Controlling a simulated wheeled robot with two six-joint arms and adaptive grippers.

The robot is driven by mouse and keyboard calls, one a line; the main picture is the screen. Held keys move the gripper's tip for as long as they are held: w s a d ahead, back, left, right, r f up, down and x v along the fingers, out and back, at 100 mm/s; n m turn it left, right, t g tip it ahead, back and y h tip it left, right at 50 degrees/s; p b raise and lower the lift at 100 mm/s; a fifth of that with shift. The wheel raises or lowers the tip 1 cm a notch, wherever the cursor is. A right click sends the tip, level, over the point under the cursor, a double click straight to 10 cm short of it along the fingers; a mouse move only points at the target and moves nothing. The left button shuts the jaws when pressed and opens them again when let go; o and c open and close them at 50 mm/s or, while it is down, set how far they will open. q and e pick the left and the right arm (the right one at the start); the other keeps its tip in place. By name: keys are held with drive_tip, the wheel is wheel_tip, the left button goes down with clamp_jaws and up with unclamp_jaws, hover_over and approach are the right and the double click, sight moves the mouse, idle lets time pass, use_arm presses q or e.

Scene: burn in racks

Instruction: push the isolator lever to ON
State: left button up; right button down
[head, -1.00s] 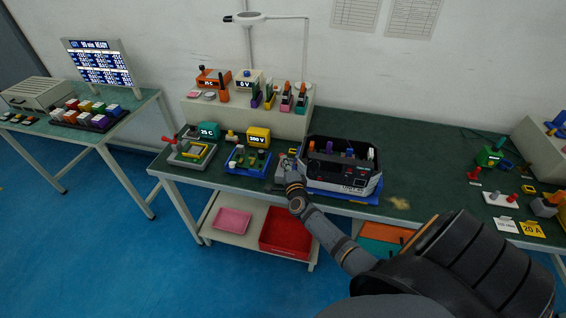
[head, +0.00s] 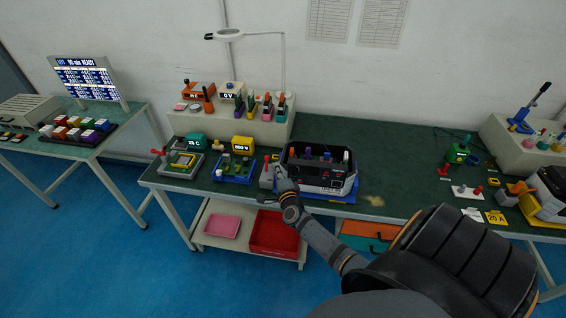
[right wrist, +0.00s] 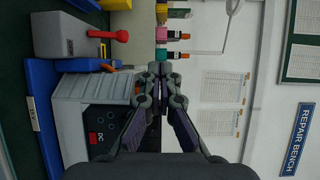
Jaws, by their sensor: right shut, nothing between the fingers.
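The isolator appears to be the small grey box (head: 265,179) with a red-tipped lever, just left of the black and grey case on the bench. In the right wrist view the grey box (right wrist: 62,36) is at upper left, and its red lever (right wrist: 110,36) points right in the picture. The ON marking cannot be read. My right gripper (head: 280,171) is between the box and the case in the head view. In the right wrist view its fingertips (right wrist: 155,73) are together and empty, apart from the lever. My left gripper is not in view.
The black and grey case (head: 322,184) sits on a blue base close to my right gripper. A blue tray (head: 234,168) with a green board lies left of the isolator. A raised shelf with meters and several tools stands behind. The bench right of the case is fairly clear.

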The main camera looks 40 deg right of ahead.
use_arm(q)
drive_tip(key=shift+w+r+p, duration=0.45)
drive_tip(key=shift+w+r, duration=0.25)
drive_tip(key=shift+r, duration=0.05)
use_arm(e)
drive_tip(key=shift+s+a+r, duration=0.3)
drive_tip(key=shift+s+r, duration=0.15)
drive_tip(key=shift+s, duration=0.25)
drive_tip(key=shift+s+a+r, duration=0.3)
drive_tip(key=shift+s+r, duration=0.15)
drive_tip(key=shift+s, duration=0.2)
